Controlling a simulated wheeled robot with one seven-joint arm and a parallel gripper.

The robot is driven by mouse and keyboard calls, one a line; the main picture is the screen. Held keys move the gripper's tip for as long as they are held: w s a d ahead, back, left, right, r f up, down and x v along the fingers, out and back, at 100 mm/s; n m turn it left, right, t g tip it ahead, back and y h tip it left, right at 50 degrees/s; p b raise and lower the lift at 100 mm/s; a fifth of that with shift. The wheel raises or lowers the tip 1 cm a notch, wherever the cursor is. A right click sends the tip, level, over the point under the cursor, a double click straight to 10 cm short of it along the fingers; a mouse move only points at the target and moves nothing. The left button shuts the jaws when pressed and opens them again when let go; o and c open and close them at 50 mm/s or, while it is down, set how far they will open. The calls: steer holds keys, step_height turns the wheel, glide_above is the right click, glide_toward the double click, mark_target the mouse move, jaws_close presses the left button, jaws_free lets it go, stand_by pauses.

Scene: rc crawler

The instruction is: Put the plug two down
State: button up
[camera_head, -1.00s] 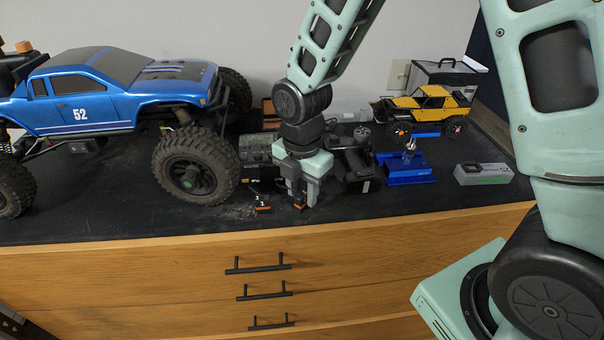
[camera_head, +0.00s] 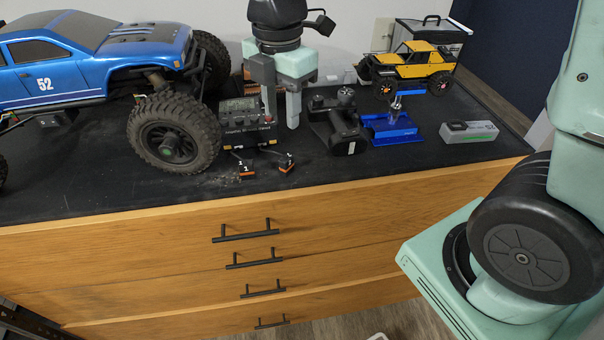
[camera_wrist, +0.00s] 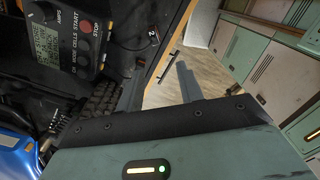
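Plug two (camera_head: 286,163), a small black and orange connector on a dark lead, lies on the black bench top near the front edge. Its white "2" shows in the wrist view (camera_wrist: 153,38). Plug one (camera_head: 246,170), marked "1", lies to its left. Plug two is beyond the fingertips, not touched.
A blue truck (camera_head: 95,70) with big tyres stands at left. A black device (camera_head: 345,130), a blue stand (camera_head: 390,128), a grey box (camera_head: 468,131) and a yellow crawler (camera_head: 410,67) are at right. Wooden drawers (camera_head: 330,215) are below the bench edge.

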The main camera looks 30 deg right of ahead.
steer(key=s+a+f+m, duration=0.1)
steer(key=s+a+m, duration=0.1)
steer(key=s+m, duration=0.5)
steer(key=s+a+f+m, duration=0.2)
steer(key=s+m, duration=0.5)
steer(key=s, duration=0.4)
steer(key=shift+s+a, duration=0.3)
steer(key=shift+a, duration=0.35)
